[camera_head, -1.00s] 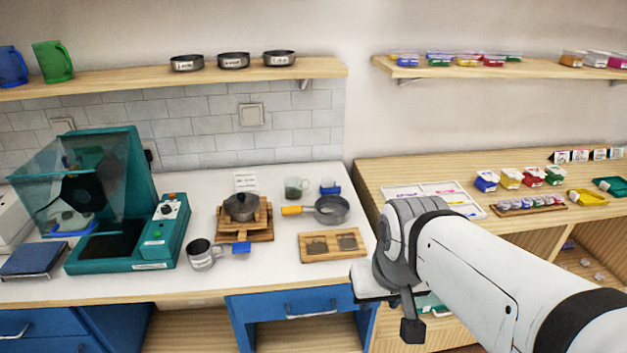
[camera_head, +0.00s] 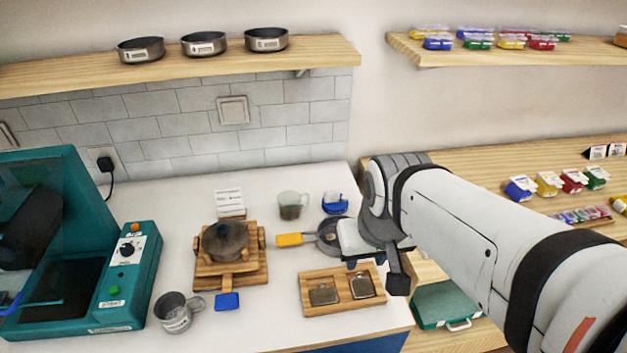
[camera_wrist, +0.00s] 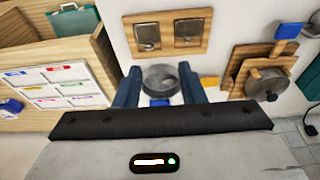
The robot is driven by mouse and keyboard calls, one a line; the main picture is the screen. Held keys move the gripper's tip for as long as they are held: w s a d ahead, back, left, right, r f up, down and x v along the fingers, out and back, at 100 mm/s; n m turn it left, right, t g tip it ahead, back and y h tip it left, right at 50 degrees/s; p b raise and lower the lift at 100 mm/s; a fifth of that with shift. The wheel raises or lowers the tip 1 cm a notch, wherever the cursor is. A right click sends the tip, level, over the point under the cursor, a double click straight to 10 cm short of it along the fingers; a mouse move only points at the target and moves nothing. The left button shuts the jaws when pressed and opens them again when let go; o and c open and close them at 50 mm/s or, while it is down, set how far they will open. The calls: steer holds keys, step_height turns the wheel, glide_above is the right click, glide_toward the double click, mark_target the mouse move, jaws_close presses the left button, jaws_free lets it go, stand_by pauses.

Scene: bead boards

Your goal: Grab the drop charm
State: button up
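No drop charm can be made out for certain in either view. A wooden tray (camera_head: 342,306) on the white counter holds two small grey metallic squares, the left one (camera_head: 324,294) and the right one (camera_head: 362,286); whether either is or holds the charm is too small to tell. The same tray shows at the top of the wrist view (camera_wrist: 169,52). My gripper (camera_wrist: 159,76) is open and empty, its two blue-grey fingers apart above the counter. The grey pan (camera_wrist: 160,80) shows between them, below. In the head view my wrist hides part of the pan.
A pot (camera_head: 226,240) on a wooden stand, a grey mug (camera_head: 174,313), a clear jug (camera_head: 292,206) and a teal machine (camera_head: 130,285) stand to the left. The right-hand wooden bench holds several coloured boxes (camera_head: 548,184). A shelf with dark tins (camera_head: 204,44) is above.

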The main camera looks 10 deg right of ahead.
steer(key=shift+o, duration=0.4)
steer(key=shift+s+a, duration=0.1)
steer(key=shift+s, duration=0.05)
steer(key=shift+o, duration=0.9)
steer(key=shift+w, duration=0.25)
steer(key=w+n, duration=0.2)
steer(key=w, duration=0.1)
steer(key=w+f+n+g+y, duration=0.1)
steer(key=w+n, duration=0.2)
steer(key=w+f+n, duration=0.1)
steer(key=w+n, duration=0.1)
steer(key=w, duration=0.1)
steer(key=shift+a+f+n+g+y+b, duration=0.1)
steer(key=shift+f+n+g+y+b, duration=0.05)
steer(key=shift+n+g+y+b, duration=0.2)
steer(key=n+g+y, duration=0.1)
steer(key=n+y, duration=0.2)
steer(key=n, duration=0.7)
glide_toward(331, 236)
steer(key=shift+s+a+f, duration=0.1)
steer(key=shift+a+f, duration=0.15)
steer(key=shift+f, duration=0.2)
steer(key=p+x, duration=0.1)
steer(key=x, duration=0.6)
steer(key=shift+f, duration=0.1)
